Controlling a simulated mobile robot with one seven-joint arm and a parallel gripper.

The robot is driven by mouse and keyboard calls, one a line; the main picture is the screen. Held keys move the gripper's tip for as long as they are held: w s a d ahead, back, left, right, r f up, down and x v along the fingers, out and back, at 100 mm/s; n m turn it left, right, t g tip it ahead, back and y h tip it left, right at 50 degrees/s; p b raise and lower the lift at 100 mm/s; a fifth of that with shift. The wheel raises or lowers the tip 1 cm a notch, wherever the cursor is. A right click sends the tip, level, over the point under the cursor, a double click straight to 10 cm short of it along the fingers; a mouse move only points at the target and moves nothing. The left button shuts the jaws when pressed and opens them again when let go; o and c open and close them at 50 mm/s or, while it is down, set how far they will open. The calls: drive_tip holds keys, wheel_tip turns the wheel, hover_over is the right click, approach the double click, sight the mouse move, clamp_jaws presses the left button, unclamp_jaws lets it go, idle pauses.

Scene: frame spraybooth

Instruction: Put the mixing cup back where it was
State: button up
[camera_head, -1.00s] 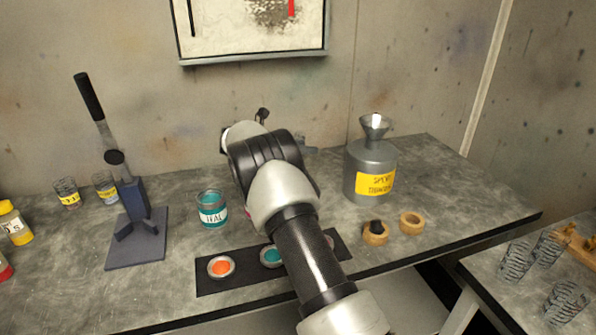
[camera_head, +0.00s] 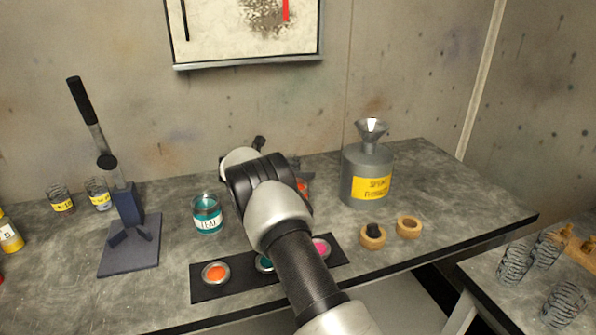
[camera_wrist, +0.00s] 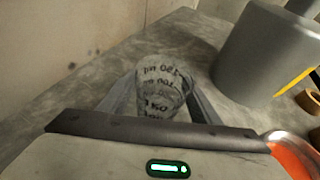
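The mixing cup (camera_wrist: 161,88) is clear with dark printed markings. In the wrist view it is between the two fingers of my gripper (camera_wrist: 161,100), which appear to press on its sides. The cup looks upright. Its base is hidden by the gripper body, so I cannot tell whether it touches the bench. In the head view my arm hides both the cup and the fingers, over the back middle of the grey bench (camera_head: 440,185).
A grey thinner can with a funnel (camera_head: 367,178) stands to the right, with tape rolls (camera_head: 408,227) in front. A black strip (camera_head: 205,292) with open paint tins lies in front. Two labelled clear cups (camera_head: 98,194) stand back left.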

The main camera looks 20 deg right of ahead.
drive_tip(key=shift+r, duration=0.2)
drive_tip(key=shift+a+r, duration=0.15)
drive_tip(key=shift+a, duration=0.1)
drive_tip(key=p+v, duration=0.1)
drive_tip(key=v, duration=1)
drive_tip(key=shift+s+a, duration=0.2)
